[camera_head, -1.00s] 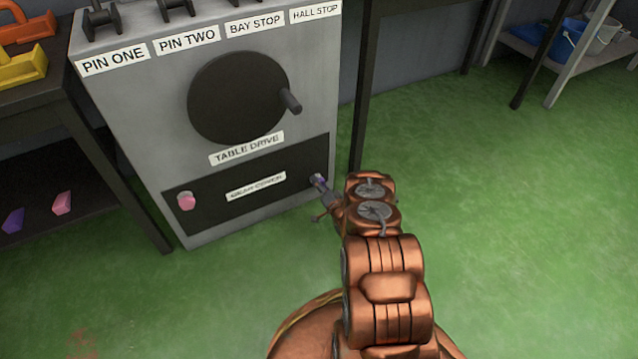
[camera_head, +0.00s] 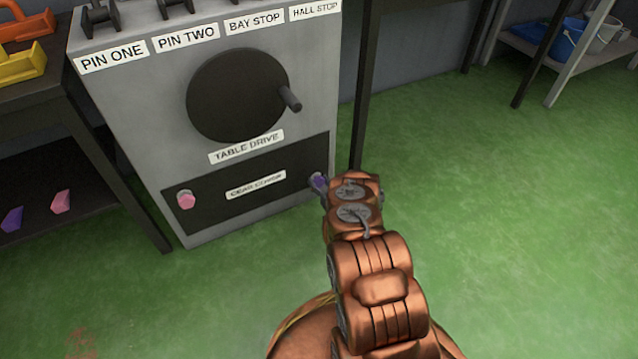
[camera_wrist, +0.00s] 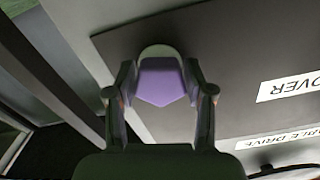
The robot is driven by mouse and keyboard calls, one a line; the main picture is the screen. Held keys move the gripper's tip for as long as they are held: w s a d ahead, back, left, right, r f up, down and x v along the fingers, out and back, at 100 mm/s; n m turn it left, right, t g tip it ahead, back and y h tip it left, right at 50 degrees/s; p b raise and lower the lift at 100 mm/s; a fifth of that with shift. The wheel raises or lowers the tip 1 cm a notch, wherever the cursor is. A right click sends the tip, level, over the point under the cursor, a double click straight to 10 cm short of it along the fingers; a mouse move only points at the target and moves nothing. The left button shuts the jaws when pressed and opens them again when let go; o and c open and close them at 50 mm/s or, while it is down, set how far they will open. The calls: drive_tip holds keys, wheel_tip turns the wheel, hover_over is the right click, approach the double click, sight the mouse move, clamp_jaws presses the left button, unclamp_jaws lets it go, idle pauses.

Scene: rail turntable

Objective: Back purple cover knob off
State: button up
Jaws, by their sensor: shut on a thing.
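The purple cover knob (camera_wrist: 160,82) sits at one end of the dark gear cover panel, on a pale round base. In the wrist view it lies between the two fingers of my gripper (camera_wrist: 160,95), which is shut on it. In the head view the purple knob (camera_head: 319,183) shows as a small patch at the right end of the gear cover (camera_head: 215,205). There my wrist and arm hide the gripper's fingers. A pink knob (camera_head: 186,200) sits at the left end of the cover.
The large black table drive wheel (camera_head: 236,95) with its handle (camera_head: 290,99) is above the cover. A dark shelf at left holds a loose purple piece (camera_head: 12,219) and a pink piece (camera_head: 61,201). The green floor (camera_head: 500,230) at right is clear.

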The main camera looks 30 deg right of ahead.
drive_tip(key=shift+a+n, duration=0.1)
drive_tip(key=shift+n, duration=0.2)
drive_tip(key=o, duration=1.1)
drive_tip(key=shift+s, duration=0.1)
drive_tip(key=s, duration=0.7)
drive_tip(key=s+a, duration=0.1)
drive_tip(key=s, duration=0.3)
drive_tip(key=shift+s, duration=0.35)
